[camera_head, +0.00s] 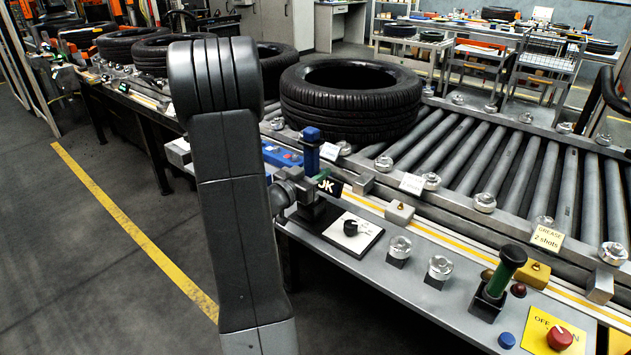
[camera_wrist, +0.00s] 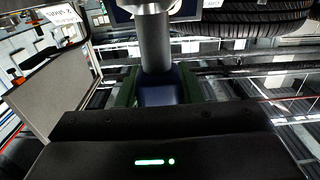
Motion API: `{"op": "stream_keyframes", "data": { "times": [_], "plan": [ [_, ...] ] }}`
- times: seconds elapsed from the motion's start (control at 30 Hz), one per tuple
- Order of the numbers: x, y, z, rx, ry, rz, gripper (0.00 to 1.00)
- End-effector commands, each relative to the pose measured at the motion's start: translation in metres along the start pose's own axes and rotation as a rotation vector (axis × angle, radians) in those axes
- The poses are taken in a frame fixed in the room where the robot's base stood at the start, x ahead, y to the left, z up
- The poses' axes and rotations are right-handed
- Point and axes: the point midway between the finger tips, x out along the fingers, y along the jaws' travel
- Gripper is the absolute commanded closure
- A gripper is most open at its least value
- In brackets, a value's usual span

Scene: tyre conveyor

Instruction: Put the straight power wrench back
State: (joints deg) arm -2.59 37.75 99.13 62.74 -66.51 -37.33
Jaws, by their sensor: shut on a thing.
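The straight power wrench (camera_head: 311,150) shows in the head view as an upright blue body at the near edge of the conveyor bench. My gripper (camera_head: 304,190) is at it, partly hidden behind my forearm. In the wrist view the wrench (camera_wrist: 155,44) has a grey cylinder and a dark blue part between the green fingers of my gripper (camera_wrist: 158,88), which is shut on it. A dark holder (camera_head: 312,212) is close below the wrench in the head view. I cannot tell whether the wrench is seated in it.
A tyre (camera_head: 352,105) lies on the rollers (camera_head: 480,150) just behind. A green-handled tool (camera_head: 506,268) and a red knob (camera_head: 560,338) are at right. The left floor is clear.

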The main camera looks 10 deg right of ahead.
Motion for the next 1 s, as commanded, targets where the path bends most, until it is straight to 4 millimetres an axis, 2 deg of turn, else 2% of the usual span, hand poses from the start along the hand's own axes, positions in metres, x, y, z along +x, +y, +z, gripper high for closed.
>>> {"op": "stream_keyframes", "data": {
  "times": [0.13, 0.57, 0.6, 0.67, 1.0],
  "plan": [
    [0.0, 0.0, 0.019, -0.002, 0.0, 0.0, 0.95],
    [0.0, 0.0, 0.026, 0.001, 0.002, 0.0, 0.95],
    [0.0, 0.0, 0.025, -0.001, -0.001, 0.0, 0.59],
    [0.0, 0.0, 0.025, -0.001, -0.001, 0.0, 0.48],
    [0.0, 0.0, 0.023, -0.001, -0.001, 0.0, 0.46]
  ]
}}
